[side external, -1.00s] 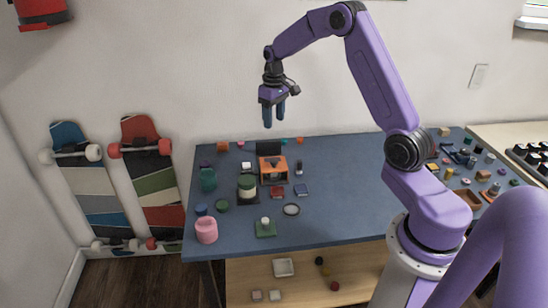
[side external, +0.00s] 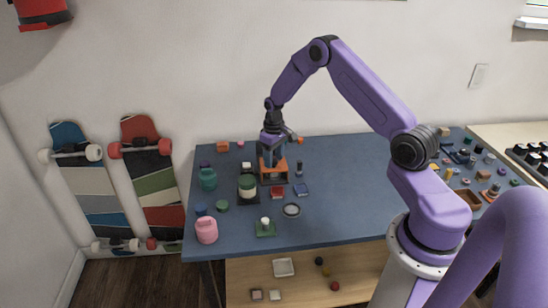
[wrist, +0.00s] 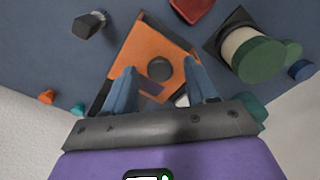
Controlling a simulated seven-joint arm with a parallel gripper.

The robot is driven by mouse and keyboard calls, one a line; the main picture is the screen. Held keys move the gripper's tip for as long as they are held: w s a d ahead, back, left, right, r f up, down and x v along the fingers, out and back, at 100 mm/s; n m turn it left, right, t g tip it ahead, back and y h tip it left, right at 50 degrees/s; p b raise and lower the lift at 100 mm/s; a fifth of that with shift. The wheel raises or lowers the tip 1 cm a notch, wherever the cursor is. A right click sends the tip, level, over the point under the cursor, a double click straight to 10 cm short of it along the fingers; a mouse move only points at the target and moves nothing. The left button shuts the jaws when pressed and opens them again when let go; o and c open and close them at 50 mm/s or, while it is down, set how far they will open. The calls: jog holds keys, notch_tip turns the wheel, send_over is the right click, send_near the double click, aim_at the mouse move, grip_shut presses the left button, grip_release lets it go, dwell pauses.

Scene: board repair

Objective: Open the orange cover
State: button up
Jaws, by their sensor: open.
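The orange box-like piece (side external: 274,180) stands at the back middle of the blue table. In the wrist view its orange top (wrist: 150,45) shows a round dark spot or knob (wrist: 160,68) and a small purple patch. I cannot tell which part of it is the cover. My gripper (side external: 271,163) is low over this piece, pointing down. In the wrist view the blue fingers of my gripper (wrist: 160,70) are apart, one on each side of the dark round part, with nothing seen held between them. Whether the fingers touch the piece is unclear.
A white jar with a green lid (side external: 247,188) stands just left of the orange piece.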

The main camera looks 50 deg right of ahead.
jog(key=shift+f, duration=0.15)
grip_shut()
jog(key=shift+w+d, duration=2.85)
jog(key=shift+w, duration=0.05)
grip_release()
notch_tip(320, 180, up, 18)
jog(key=shift+f, duration=0.2)
